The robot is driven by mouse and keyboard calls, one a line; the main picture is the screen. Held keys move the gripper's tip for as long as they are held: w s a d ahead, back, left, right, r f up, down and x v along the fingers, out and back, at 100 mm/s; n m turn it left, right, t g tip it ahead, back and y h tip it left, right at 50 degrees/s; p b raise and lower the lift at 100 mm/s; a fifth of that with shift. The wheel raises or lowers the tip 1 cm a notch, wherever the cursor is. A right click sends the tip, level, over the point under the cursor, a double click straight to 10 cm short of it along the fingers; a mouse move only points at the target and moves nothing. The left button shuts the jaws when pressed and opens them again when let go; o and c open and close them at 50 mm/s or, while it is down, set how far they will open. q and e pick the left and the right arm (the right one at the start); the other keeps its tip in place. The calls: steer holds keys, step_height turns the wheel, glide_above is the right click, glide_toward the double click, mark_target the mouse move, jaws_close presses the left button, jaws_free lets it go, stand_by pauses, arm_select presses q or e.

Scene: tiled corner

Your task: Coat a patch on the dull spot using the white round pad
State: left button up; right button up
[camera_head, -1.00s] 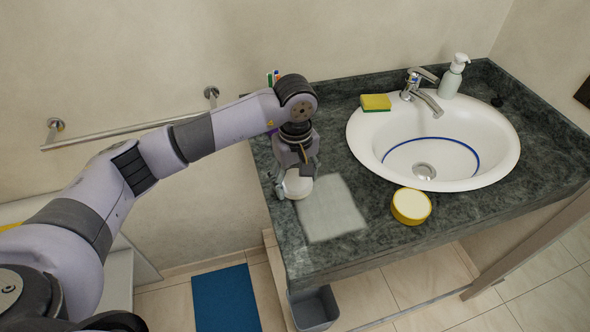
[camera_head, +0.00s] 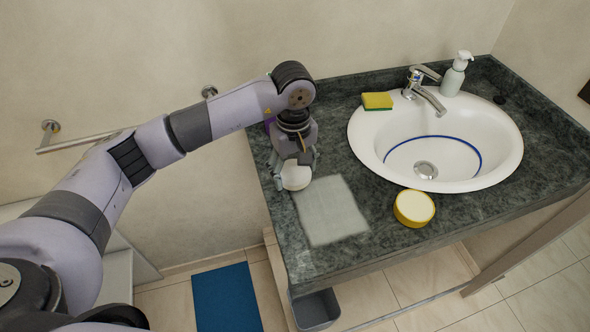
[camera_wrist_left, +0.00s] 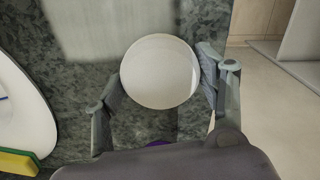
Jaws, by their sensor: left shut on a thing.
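The white round pad (camera_head: 295,178) is held between the fingers of my left gripper (camera_head: 294,172), at the left end of the dark stone counter. In the left wrist view the pad (camera_wrist_left: 160,72) sits between the two fingers of the gripper (camera_wrist_left: 160,90). The pad is low over the counter; I cannot tell whether it touches. The dull spot (camera_head: 332,212) is a pale grey, roughly square patch on the counter, just right of and nearer than the pad. It also shows in the left wrist view (camera_wrist_left: 95,25). My right gripper is not in view.
A round yellow tin (camera_head: 414,208) with a pale top stands right of the patch. The white sink (camera_head: 500,165), tap (camera_head: 430,98), soap bottle (camera_head: 454,76) and yellow-green sponge (camera_head: 377,101) are farther back. The counter's left edge is close to my gripper.

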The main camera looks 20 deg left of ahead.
arm_select(q)
steer(key=r, duration=0.2)
steer(key=r+p, duration=0.1)
steer(key=shift+s+d+r, duration=0.2)
steer(key=shift+s+d, duration=0.05)
steer(key=shift+s, duration=0.1)
step_height(320, 180, up, 2)
steer(key=shift+w+a+p, duration=0.1)
steer(key=shift+w+p, duration=0.05)
steer(key=shift+p, duration=0.3)
steer(key=shift+r, duration=0.7)
